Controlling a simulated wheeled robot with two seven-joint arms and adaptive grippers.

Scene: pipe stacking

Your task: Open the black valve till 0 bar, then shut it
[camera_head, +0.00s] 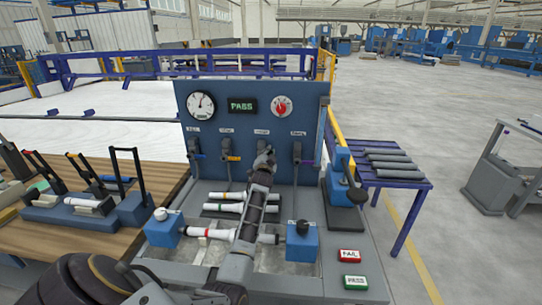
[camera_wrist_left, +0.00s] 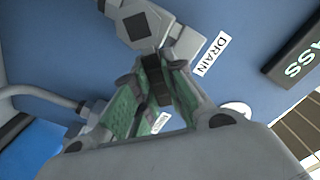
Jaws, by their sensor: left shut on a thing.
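The black valve (camera_wrist_left: 157,82) is under the DRAIN label (camera_wrist_left: 212,54) on the blue panel (camera_head: 318,110), below the PASS display. My left gripper (camera_head: 266,158) reaches up to it from the lower left. In the left wrist view its green-padded fingers (camera_wrist_left: 155,100) are shut on the dark handle beside the grey valve body (camera_wrist_left: 145,25). In the head view the arm mostly hides this valve. A white dial gauge (camera_head: 201,105) is at the panel's upper left. Its reading is too small to tell. My right gripper is not in view.
Other valves with blue (camera_head: 196,147), orange (camera_head: 231,157) and purple (camera_head: 298,153) parts flank it. Below are a pipe in blue clamps (camera_head: 303,241) and FAIL (camera_head: 349,255) and green (camera_head: 355,282) buttons.

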